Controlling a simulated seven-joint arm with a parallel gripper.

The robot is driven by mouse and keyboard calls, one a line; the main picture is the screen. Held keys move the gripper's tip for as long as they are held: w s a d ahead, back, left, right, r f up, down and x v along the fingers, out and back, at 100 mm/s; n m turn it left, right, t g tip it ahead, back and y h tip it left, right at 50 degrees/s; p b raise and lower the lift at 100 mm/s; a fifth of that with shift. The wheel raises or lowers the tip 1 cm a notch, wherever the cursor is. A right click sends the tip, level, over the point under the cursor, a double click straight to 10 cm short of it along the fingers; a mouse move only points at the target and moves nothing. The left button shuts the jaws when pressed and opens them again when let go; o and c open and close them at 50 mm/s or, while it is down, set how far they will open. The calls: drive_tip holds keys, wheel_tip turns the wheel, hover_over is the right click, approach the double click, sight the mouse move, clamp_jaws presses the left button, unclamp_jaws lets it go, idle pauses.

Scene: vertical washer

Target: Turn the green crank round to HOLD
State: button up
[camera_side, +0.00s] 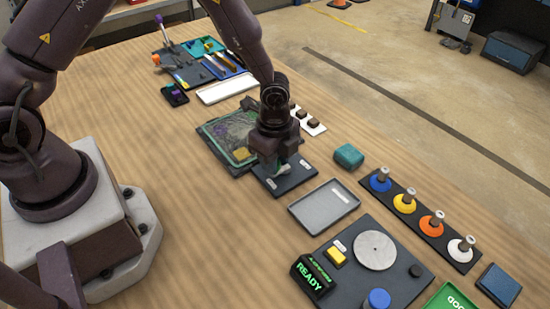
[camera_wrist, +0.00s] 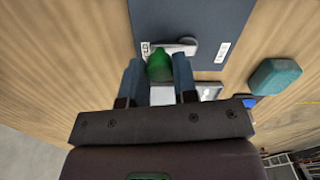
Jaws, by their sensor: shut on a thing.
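The dark crank plate (camera_side: 287,182) lies flat on the table under my gripper (camera_side: 277,166). In the wrist view the plate (camera_wrist: 170,18) fills the top middle. A grey crank arm (camera_wrist: 190,47) lies across it, with the green crank knob (camera_wrist: 160,68) at its left end. My gripper (camera_wrist: 158,66) has one finger on each side of the knob and is shut on it. A white label (camera_wrist: 145,48) sits left of the knob and another white label (camera_wrist: 222,52) sits at the plate's right; I cannot read either surely. In the side view my gripper hides most of the crank.
A teal block (camera_side: 348,156) and a grey tray (camera_side: 323,205) stand near the plate. A green-edged board (camera_side: 215,130) lies close on its left. A control panel (camera_side: 400,285) and a strip of coloured knobs (camera_side: 425,220) are at the lower right. The table's left front is bare.

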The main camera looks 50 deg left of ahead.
drive_tip(key=o, duration=0.9)
drive_tip(key=shift+o, duration=0.2)
wheel_tip(320, 180, up, 13)
